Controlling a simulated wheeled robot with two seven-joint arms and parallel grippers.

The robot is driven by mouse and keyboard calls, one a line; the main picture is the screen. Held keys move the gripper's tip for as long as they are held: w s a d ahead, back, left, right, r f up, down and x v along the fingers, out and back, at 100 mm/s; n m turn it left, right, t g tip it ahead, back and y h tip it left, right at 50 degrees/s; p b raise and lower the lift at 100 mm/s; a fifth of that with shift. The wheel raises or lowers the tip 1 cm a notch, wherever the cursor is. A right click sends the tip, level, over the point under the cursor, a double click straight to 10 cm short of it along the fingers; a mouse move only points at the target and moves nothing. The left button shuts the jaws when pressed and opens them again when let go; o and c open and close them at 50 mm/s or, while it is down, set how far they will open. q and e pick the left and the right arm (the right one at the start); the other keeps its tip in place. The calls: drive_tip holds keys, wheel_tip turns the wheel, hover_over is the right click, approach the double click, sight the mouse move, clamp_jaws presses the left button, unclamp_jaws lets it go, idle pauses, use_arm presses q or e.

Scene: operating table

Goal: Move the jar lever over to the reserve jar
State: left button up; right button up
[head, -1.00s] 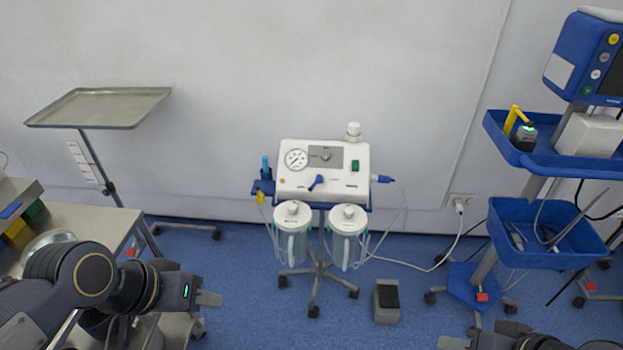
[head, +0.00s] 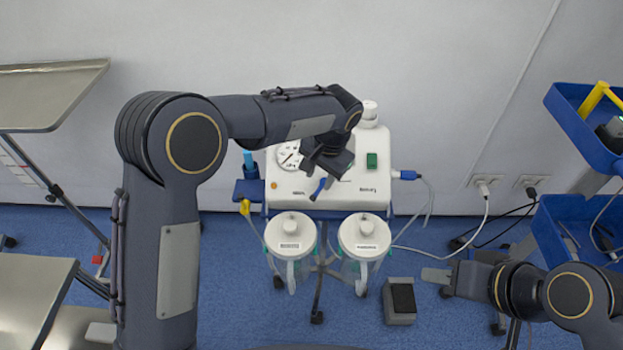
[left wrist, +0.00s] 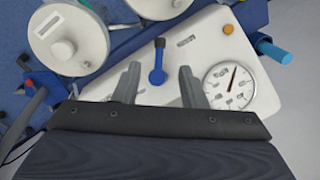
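The blue jar lever (head: 319,189) is on the front of the white suction unit (head: 368,187). Its handle points down and left, toward the left jar (head: 290,236). The right jar (head: 364,236) hangs beside it; the jar labels are too small to read surely. My left gripper (head: 321,182) is over the unit's front. In the left wrist view it is open (left wrist: 159,76), with the lever (left wrist: 158,62) between its spread fingers and a gap on both sides. My right gripper (head: 437,276) is right of the jars, over the floor; its finger gap does not show.
A pressure gauge (left wrist: 229,86) sits beside the lever and is partly covered by my arm in the head view. A grey foot pedal (head: 399,301) is on the floor. Blue trolley trays (head: 570,225) stand at right, a metal tray (head: 45,95) at left.

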sight(315, 194)
use_arm(q)
drive_tip(key=f, duration=0.5)
drive_tip(key=a+f, duration=0.1)
drive_tip(key=f, duration=0.1)
drive_tip(key=shift+w+f, duration=0.25)
drive_tip(key=shift+w, duration=0.05)
clamp_jaws()
